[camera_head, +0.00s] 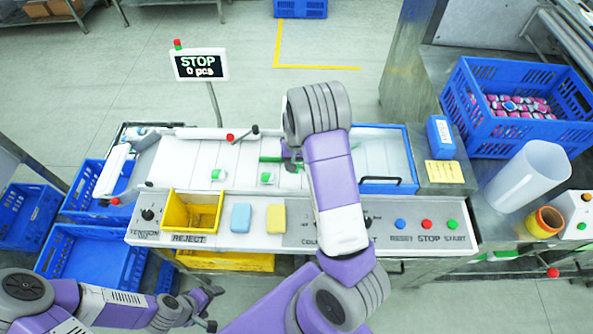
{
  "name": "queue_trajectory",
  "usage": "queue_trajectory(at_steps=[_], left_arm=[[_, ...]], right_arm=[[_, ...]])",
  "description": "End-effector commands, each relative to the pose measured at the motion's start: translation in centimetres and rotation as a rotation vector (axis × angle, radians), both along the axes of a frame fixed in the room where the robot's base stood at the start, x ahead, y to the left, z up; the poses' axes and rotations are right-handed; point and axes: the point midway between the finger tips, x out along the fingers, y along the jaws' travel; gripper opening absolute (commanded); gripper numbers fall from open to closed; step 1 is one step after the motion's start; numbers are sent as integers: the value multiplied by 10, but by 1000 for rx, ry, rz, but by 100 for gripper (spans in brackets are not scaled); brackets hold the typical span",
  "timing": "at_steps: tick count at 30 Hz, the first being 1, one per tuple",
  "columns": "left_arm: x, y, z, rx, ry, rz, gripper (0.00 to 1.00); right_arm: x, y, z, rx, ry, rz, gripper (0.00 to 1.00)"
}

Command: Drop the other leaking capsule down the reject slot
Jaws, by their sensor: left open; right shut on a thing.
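The yellow reject slot (176,222) is an open box in the front panel above the label REJECT. My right arm reaches over the panel and the white conveyor (190,160). My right gripper (291,160) is over the conveyor, mostly hidden by its own wrist. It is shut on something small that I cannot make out. No leaking capsule can be told apart in this view. My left gripper (207,306) is open and empty, low at the front left, in front of the panel and well away from the slot.
A blue sponge (241,217) and a yellow sponge (276,219) lie right of the slot. Small green-and-white pieces (267,178) show on the conveyor.

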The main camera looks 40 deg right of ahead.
Motion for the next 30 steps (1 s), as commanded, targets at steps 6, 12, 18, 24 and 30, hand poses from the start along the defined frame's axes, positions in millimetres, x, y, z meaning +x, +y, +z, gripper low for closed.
queue_trajectory(at_steps=[6,12,18,24,30], left_arm=[[0,0,3,0,0,0,81],[0,0,4,0,0,0,81],[0,0,3,0,0,0,81],[0,0,-6,0,0,0,81],[0,0,-35,0,0,0,81]], right_arm=[[0,0,36,0,0,1,24],[0,0,45,1,1,1,24],[0,0,45,1,1,1,24],[2,21,38,4,1,59,24],[0,88,18,9,1,265,24]])
